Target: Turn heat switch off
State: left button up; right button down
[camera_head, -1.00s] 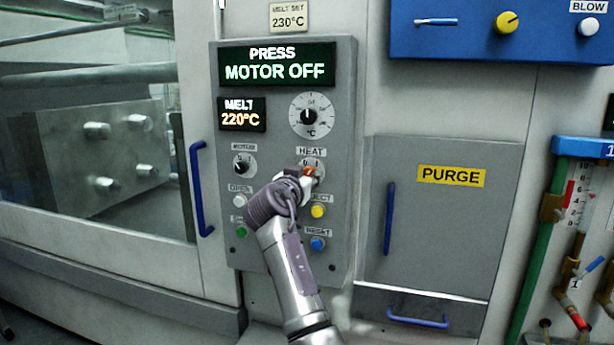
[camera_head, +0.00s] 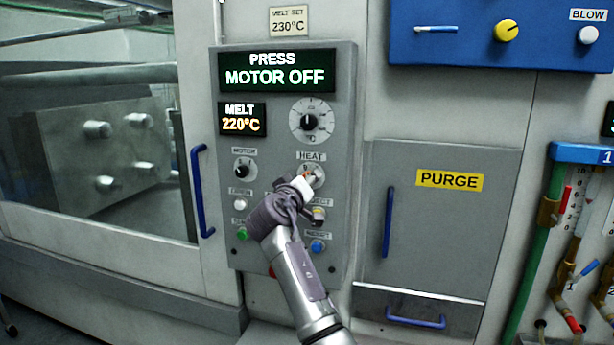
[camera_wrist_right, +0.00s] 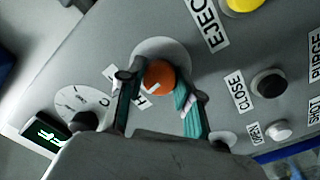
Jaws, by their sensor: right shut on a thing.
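The heat switch (camera_head: 315,174) is a round dial under the HEAT label on the grey control panel (camera_head: 345,110). In the right wrist view its orange knob (camera_wrist_right: 160,77), with a white mark, sits between the two fingers of my right gripper (camera_wrist_right: 158,95). The gripper is shut on the knob. In the head view my right gripper (camera_head: 305,182) comes up from below and partly covers the dial, so the knob's exact setting is hard to read. My left gripper is in neither view.
The motor switch (camera_head: 243,170) is left of the heat switch, and the temperature dial (camera_head: 311,121) is above it. Several push buttons lie below, partly behind my arm. The displays (camera_head: 277,71) read PRESS MOTOR OFF and MELT 220°C. A purge door (camera_head: 440,230) is to the right.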

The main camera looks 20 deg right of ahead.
jog(key=n+p, duration=0.2)
jog(key=n, duration=0.3)
jog(key=shift+r, duration=0.15)
jog(key=shift+p, duration=0.3)
dwell(0.3)
jog(key=c, duration=0.8)
grip_release()
jog(key=shift+o, duration=0.2)
jog(key=v, duration=1.2)
